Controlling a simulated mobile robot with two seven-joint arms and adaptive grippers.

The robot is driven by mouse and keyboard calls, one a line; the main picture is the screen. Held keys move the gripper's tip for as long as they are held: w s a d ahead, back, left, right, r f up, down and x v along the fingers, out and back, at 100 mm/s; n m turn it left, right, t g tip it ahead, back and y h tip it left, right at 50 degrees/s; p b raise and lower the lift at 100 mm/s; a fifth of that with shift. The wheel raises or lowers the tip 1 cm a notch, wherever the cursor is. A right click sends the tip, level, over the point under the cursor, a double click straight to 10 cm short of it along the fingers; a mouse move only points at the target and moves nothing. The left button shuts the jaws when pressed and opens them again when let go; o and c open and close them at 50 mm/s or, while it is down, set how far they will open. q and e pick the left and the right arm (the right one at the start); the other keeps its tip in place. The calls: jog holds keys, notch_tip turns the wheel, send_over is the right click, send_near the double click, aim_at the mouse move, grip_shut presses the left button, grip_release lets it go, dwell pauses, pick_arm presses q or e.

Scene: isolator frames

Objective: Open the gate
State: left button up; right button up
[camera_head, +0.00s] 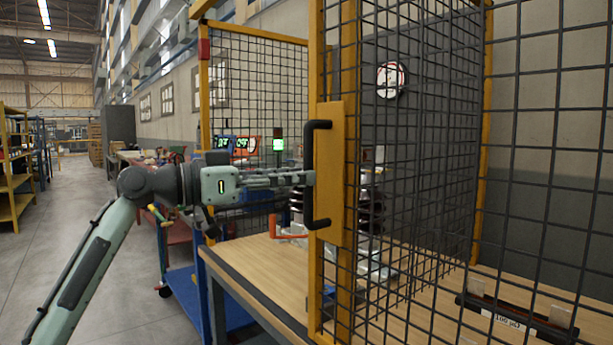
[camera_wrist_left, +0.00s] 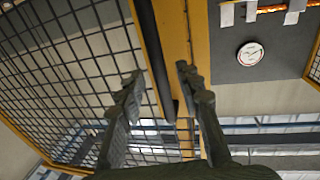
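The gate is a yellow frame with black wire mesh (camera_head: 345,60). A black C-shaped handle (camera_head: 309,150) is mounted upright on its yellow plate (camera_head: 330,190). My left gripper (camera_head: 308,178) reaches in from the left, level with the handle's middle. In the left wrist view, the gripper's two fingers (camera_wrist_left: 159,70) stand apart, with the black handle bar (camera_wrist_left: 155,50) running between them and visible gaps on both sides. Contact with the handle cannot be made out. I cannot tell whether the gate is ajar. My right gripper is not in view.
A wooden-topped workbench (camera_head: 262,285) stands behind and below the gate. A blue cart (camera_head: 185,285) stands left of it, below my left arm. Another mesh panel (camera_head: 262,80) rises behind. The grey floor (camera_head: 100,240) at left is open, with yellow shelving (camera_head: 12,180) farther off.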

pick_arm(q)
jog(key=v, duration=0.9)
jog(key=shift+r, duration=0.1)
